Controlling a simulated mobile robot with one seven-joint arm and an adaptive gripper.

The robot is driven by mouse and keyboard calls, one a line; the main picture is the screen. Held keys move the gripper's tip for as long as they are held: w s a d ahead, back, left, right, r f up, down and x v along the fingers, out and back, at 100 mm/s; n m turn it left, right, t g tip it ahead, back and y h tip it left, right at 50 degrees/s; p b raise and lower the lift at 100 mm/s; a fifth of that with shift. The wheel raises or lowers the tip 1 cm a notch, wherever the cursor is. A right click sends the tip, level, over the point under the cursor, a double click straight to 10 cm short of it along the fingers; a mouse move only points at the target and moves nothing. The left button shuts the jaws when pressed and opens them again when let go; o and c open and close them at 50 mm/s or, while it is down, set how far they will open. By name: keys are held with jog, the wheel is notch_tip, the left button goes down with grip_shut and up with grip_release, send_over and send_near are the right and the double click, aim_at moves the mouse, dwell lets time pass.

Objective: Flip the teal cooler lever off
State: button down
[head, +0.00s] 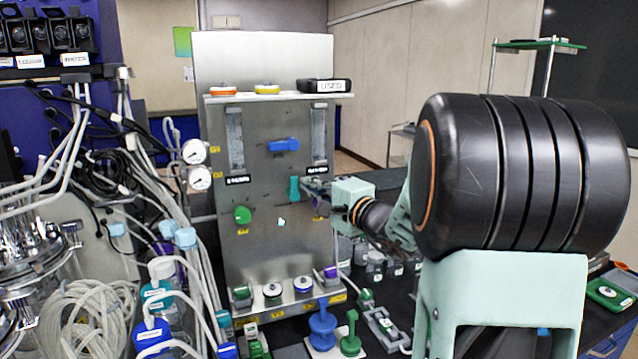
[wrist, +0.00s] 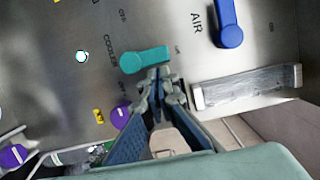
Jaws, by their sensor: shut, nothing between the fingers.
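The teal cooler lever (head: 294,189) stands upright on the steel panel in the head view. In the wrist view the teal lever (wrist: 145,60) lies roughly sideways, beside a "COOLER" label. My gripper (wrist: 162,76) is shut and empty, its fingertips right at the lever's edge near one end. I cannot tell if they touch it. In the head view my gripper (head: 306,186) reaches in from the right, just beside the lever. Small markings near the lever are too blurred to read surely.
A blue lever (head: 284,145), labelled AIR in the wrist view (wrist: 228,30), sits above, turned crosswise to the teal one. A flow tube (head: 319,135) is above right. A green knob (head: 242,215) is lower left; a purple knob (wrist: 121,116) is near my fingers.

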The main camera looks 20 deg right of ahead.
aim_at(293, 182)
jog(key=shift+a+r+n+b, duration=0.25)
jog(key=shift+n+b, duration=0.65)
jog(key=shift+b, duration=1.05)
jog(key=shift+a+f+b, duration=0.1)
jog(key=shift+b, duration=0.25)
jog(key=n+b, duration=0.2)
jog(key=b, duration=0.1)
jog(key=a+n+g+h+b, duration=0.1)
jog(key=n+b, duration=0.1)
jog(key=b, duration=0.1)
jog(key=a+n+b, duration=0.1)
jog(key=b, duration=0.2)
jog(key=shift+a+r+n+h+b, duration=0.2)
jog(key=shift+r+n+h+b, duration=0.1)
jog(key=shift+n+b, duration=0.1)
jog(key=a+n+b, duration=0.1)
jog(key=n+g+h+b, duration=0.1)
jog(key=n+b, duration=0.1)
jog(key=shift+a+n+b, duration=0.3)
jog(key=shift+a, duration=0.05)
jog(key=n+b, duration=0.1)
jog(key=a+n+h+b, duration=0.1)
jog(key=n, duration=0.1)
jog(key=shift+a+f+h, duration=0.1)
jog(key=shift+f+h, duration=0.2)
jog(key=shift+f, duration=0.05)
jog(key=shift+a+f+b, duration=0.15)
jog(key=shift+b, duration=0.3)
